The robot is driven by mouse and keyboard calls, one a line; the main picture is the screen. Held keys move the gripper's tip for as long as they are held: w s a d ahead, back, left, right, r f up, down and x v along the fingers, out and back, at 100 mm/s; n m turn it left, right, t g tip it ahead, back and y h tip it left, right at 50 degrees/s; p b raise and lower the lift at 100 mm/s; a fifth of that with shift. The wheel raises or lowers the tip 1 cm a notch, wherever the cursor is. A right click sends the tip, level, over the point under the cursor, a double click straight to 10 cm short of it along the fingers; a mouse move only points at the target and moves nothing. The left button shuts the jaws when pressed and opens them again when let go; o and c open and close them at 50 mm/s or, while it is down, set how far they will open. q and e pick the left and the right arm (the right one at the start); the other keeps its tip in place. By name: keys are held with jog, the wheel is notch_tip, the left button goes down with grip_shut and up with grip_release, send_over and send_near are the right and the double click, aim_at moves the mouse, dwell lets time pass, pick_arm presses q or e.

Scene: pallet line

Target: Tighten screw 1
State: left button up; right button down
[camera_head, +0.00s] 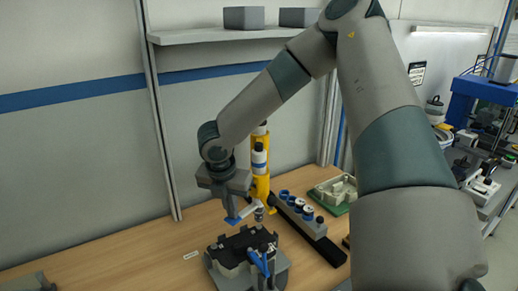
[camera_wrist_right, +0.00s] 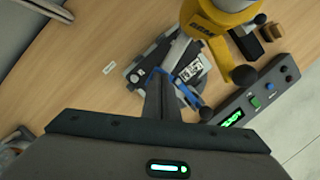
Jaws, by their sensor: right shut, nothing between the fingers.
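My right gripper (camera_head: 233,219) hangs from the arm above the left part of a fixture (camera_head: 234,269) with a black top. Its fingers are shut and empty; they also show in the wrist view (camera_wrist_right: 160,98), over or near the fixture. A blue lever-like part (camera_head: 259,263) is at the fixture's front. A yellow screwdriver tool (camera_head: 261,186) stands upright behind the gripper; its yellow body fills the top of the wrist view (camera_wrist_right: 212,20). I cannot make out screw 1. My left gripper is not in view.
A control box (camera_head: 302,219) with buttons stands right of the fixture; its green display shows in the wrist view (camera_wrist_right: 232,119). A green tray (camera_head: 341,206) with a pale part lies behind it. A shelf (camera_head: 220,34) is on the wall. The table's left side is mostly clear.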

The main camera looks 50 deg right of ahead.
aim_at(233, 222)
jog(key=shift+a+x, duration=0.2)
jog(key=shift+x, duration=0.6)
jog(key=shift+a+x, duration=0.15)
jog(key=shift+x, duration=0.65)
dwell(2.5)
jog(key=shift+s+f, duration=0.3)
jog(key=shift+f, duration=0.4)
dwell(1.2)
jog(key=shift+w+r+p, duration=0.1)
jog(key=shift+r+p, duration=0.05)
jog(key=shift+p, duration=0.2)
dwell(0.5)
jog(key=shift+f, duration=0.25)
dwell(0.9)
